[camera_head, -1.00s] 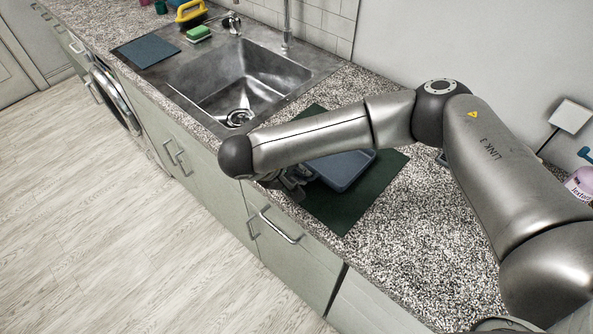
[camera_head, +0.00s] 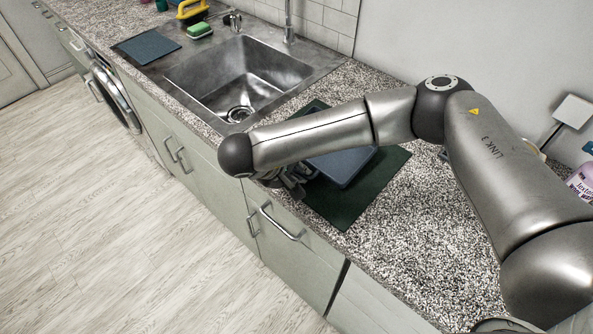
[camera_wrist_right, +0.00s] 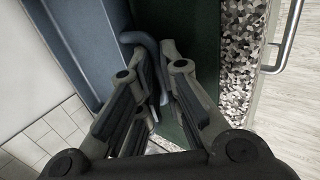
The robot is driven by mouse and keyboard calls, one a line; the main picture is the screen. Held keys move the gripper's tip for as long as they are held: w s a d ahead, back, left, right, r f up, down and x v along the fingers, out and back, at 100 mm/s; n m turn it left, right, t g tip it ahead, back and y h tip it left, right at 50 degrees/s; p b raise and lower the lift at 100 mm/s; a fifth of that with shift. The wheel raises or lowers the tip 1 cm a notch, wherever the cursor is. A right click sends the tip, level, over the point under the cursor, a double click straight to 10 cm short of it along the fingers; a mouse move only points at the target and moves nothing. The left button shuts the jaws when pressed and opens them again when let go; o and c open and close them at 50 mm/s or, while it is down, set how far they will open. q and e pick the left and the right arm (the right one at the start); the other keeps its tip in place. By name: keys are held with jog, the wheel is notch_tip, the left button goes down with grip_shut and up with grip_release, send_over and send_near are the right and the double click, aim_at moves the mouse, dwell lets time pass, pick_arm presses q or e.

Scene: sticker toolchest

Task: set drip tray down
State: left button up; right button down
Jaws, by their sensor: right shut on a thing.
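The drip tray (camera_head: 345,168) is a blue-grey tray partly hidden behind my right forearm. It is over a dark green mat (camera_head: 370,190) on the counter; I cannot tell whether it touches the mat. In the right wrist view the tray's blue-grey side (camera_wrist_right: 85,35) fills the left, and a curved handle (camera_wrist_right: 138,38) runs from it between the fingers. My right gripper (camera_head: 293,182) is at the counter's front edge, shut on that handle; it also shows in the right wrist view (camera_wrist_right: 158,65). My left gripper is not in view.
A steel sink (camera_head: 240,78) lies beyond the mat, with a green sponge (camera_head: 199,30), a yellow-handled item (camera_head: 192,8) and a dark blue-grey mat (camera_head: 146,47) around it. A lilac bottle (camera_head: 581,182) stands at the right. The counter's near right part is bare.

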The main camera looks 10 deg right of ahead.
jog(key=shift+s+d+f, duration=0.1)
jog(key=shift+s+f, duration=0.1)
jog(key=shift+f, duration=0.3)
jog(key=c, duration=1.6)
grip_release()
jog(key=shift+o, duration=0.5)
jog(key=shift+w+d+f, duration=0.1)
jog(key=shift+w+f, duration=0.05)
jog(key=shift+w, duration=0.1)
jog(key=v, duration=0.8)
